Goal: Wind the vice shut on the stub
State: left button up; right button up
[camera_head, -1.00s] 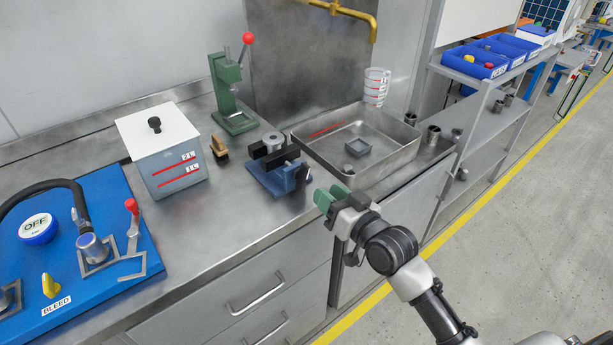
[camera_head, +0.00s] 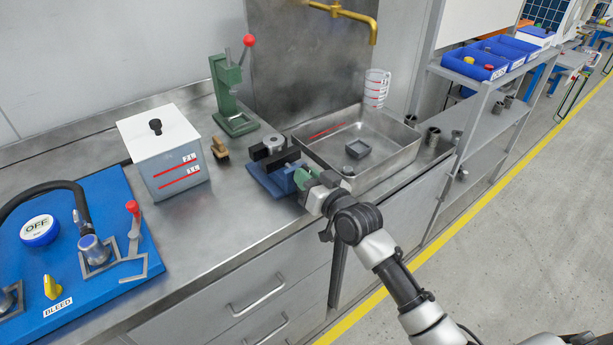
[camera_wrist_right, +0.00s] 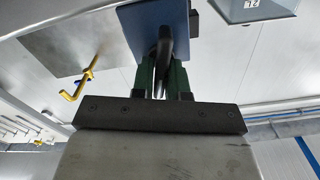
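The vice (camera_head: 268,181) is a blue block with black jaws on the steel bench. A grey cylindrical part (camera_head: 273,141), perhaps the stub, shows at its far jaw; whether it sits between the jaws is unclear. My right gripper (camera_head: 300,179), with green fingers, is at the vice's front right side. In the right wrist view its fingers (camera_wrist_right: 162,78) stand either side of a dark bar (camera_wrist_right: 165,47), apparently the vice handle, before the blue body. I cannot tell whether they press on it. My left gripper is not in view.
A steel tray (camera_head: 398,166) holding small grey parts lies right of the vice. A green press (camera_head: 233,105) with a red knob stands behind, a white-lidded box (camera_head: 160,135) to the left. A wooden-handled brush (camera_head: 219,148) lies between box and vice.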

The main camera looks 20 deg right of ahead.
grip_shut()
jog(key=m+p, duration=0.2)
jog(key=shift+d+r+m, duration=0.1)
jog(key=shift+r+m, duration=0.1)
jog(key=shift+m, duration=0.1)
jog(key=m, duration=0.2)
jog(key=shift+d+f+m+p, duration=0.1)
jog(key=shift+f+m+p, duration=0.2)
jog(key=shift+f+p, duration=0.1)
jog(key=o, duration=0.5)
grip_release()
jog(key=v, duration=1)
jog(key=shift+s+b, duration=0.35)
jog(key=shift+b, duration=0.1)
jog(key=shift+d+r, duration=0.1)
jog(key=shift+d, duration=0.05)
